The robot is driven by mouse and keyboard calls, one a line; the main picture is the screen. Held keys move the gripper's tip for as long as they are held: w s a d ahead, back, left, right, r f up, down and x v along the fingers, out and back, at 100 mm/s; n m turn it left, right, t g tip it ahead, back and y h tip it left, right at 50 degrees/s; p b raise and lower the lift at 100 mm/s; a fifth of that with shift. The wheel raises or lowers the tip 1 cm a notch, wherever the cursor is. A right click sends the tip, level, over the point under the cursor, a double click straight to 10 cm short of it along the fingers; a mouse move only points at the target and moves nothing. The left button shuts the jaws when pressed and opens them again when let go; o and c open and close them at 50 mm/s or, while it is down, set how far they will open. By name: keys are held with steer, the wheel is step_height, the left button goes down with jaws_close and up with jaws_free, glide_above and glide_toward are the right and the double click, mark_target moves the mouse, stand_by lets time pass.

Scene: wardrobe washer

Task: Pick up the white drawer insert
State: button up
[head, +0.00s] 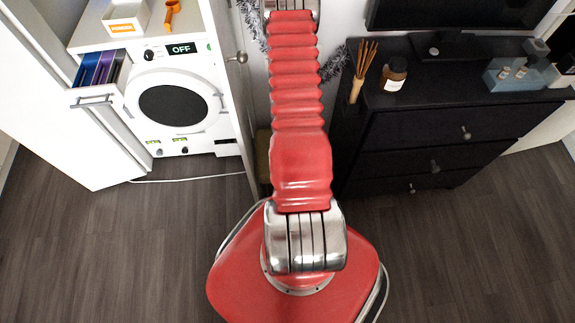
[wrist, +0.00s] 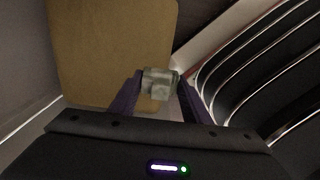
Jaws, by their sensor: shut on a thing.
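My gripper (wrist: 158,90) shows only in the wrist view, with two dark purple fingers. They are shut on a small pale grey-green piece (wrist: 158,83). I cannot tell whether this piece is the white drawer insert. In the head view my arm reaches up out of the top of the picture, so the gripper is out of sight there. A pulled-out white drawer (head: 92,98) with blue and purple items stands at the left beside the washer.
The white washer (head: 190,140) reads OFF. A white box (head: 124,22) and an orange item (head: 172,12) are above it. A black dresser (head: 420,145) stands right. In the wrist view, a tan panel (wrist: 105,40) and curved silvery bars (wrist: 250,55) lie beyond my fingers. The front floor is clear.

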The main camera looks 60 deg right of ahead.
steer(key=shift+r, duration=2.75)
